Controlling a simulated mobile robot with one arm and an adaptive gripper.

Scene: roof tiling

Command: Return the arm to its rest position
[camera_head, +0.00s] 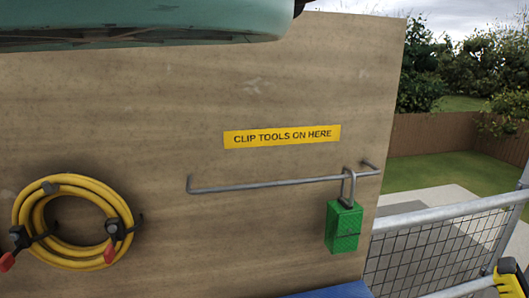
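My gripper is not in view. A large teal rounded form (140,22) crosses the top left, close to the camera. I cannot tell whether it is part of my arm. A green block-shaped item (344,227) with a metal shackle hangs from the right part of a grey metal rail (265,186). The rail is fixed to a plywood board (190,100), below a yellow label (282,136) reading "CLIP TOOLS ON HERE". Nothing is seen holding the green item besides the rail.
A coiled yellow hose or cable (75,255) hangs on the board at the lower left. A metal railing with mesh (430,245) stands at the right. A yellow and black object (510,278) is at the lower right corner. A blue edge (335,290) shows at the bottom.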

